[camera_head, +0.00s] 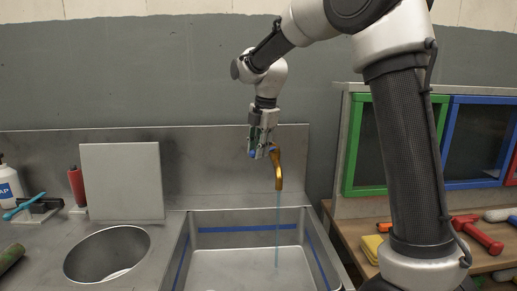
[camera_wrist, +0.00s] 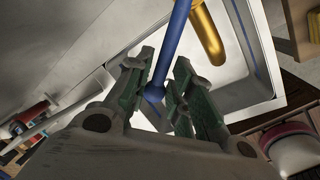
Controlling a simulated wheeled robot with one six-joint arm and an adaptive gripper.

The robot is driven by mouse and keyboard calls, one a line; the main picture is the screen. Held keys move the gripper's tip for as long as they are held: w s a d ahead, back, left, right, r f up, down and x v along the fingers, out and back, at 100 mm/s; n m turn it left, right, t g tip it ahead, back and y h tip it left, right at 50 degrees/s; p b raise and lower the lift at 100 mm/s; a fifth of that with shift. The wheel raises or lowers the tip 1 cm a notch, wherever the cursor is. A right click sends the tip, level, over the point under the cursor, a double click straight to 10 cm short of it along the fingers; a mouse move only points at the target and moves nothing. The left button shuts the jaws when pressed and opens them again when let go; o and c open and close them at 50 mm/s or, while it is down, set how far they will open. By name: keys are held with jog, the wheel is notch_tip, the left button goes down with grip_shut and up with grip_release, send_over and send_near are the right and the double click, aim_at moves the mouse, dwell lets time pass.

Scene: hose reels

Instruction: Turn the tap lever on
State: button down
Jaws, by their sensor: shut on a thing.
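The brass tap spout (camera_head: 278,172) curves down over the steel sink (camera_head: 240,240). It also shows at the top of the wrist view (camera_wrist: 207,35). A thin blue-green stream (camera_head: 277,225) runs straight down from the spout into the sink. The blue tap lever (camera_wrist: 172,50) is a rod with a ball end, and this end sits between my green-padded fingers in the wrist view. My gripper (camera_head: 260,150) points down beside the spout and is shut on the lever; it fills the lower wrist view (camera_wrist: 158,98). In the head view the gripper mostly hides the lever.
A steel splashback stands behind the sink. To the left are a round basin (camera_head: 107,254), an upright grey panel (camera_head: 121,182), a red-handled tool (camera_head: 76,187) and a soap bottle (camera_head: 9,182). Green and blue frames (camera_head: 349,158) and a wooden bench with tools stand at right.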

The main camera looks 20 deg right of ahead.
jog(key=c, duration=1.5)
grip_release()
jog(key=shift+o, duration=0.2)
jog(key=shift+r, duration=0.1)
notch_tip(320, 180, up, 12)
jog(key=s+d, duration=0.1)
jog(key=s, duration=0.1)
jog(key=shift+f, duration=0.2)
